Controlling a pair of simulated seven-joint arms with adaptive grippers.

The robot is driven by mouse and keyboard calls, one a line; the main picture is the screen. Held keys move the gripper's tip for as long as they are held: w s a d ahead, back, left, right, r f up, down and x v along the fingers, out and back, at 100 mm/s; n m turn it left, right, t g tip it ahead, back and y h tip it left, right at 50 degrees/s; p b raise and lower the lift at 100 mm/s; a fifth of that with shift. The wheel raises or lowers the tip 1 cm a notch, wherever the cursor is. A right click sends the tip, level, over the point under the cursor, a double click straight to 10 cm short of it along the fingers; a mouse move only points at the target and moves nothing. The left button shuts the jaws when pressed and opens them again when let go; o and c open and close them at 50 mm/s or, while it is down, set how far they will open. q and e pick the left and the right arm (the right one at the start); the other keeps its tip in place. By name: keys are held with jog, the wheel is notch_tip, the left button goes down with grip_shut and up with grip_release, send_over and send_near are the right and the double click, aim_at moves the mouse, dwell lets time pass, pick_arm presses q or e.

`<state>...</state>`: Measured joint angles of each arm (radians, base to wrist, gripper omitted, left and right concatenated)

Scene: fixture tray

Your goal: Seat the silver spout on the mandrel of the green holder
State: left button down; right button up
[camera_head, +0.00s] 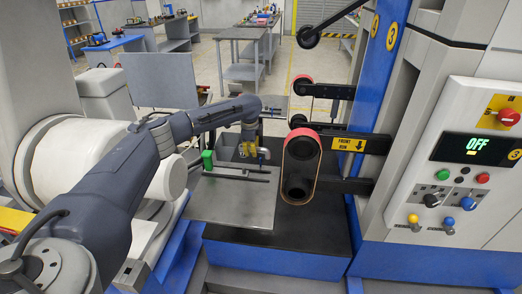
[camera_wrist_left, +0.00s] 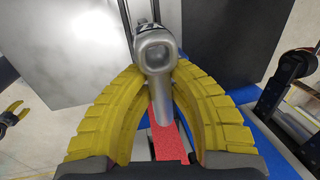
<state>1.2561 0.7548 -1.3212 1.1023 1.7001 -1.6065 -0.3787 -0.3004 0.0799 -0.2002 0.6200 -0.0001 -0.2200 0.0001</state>
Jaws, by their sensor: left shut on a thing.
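The silver spout (camera_wrist_left: 156,62) is in the left wrist view, its square open end toward the camera and its tube pointing down the picture. The yellow fingers of my left gripper (camera_wrist_left: 158,88) are shut around it from both sides. In the head view my left gripper (camera_head: 252,150) is above the far part of the grey plate, to the right of and a little beyond the green holder (camera_head: 208,159). The spout is too small there to make out clearly. The holder stands upright, apart from the gripper. Its mandrel cannot be told clearly.
Dark rods (camera_head: 236,174) lie across the grey plate (camera_head: 235,204). The plate's near part is bare. A belt grinder (camera_head: 301,165) stands close on the right, with a control panel (camera_head: 480,160) reading OFF beyond it.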

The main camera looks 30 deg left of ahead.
pick_arm(q)
jog(key=shift+f, duration=0.1)
dwell(0.4)
jog(key=shift+f, duration=2.8)
jog(key=shift+f, duration=2.15)
jog(key=c, duration=1.3)
grip_release()
jog(key=shift+o, duration=0.2)
notch_tip(320, 180, up, 12)
jog(key=s, duration=0.2)
jog(key=shift+d, duration=0.4)
jog(key=shift+f, duration=0.1)
jog(key=shift+d, duration=0.1)
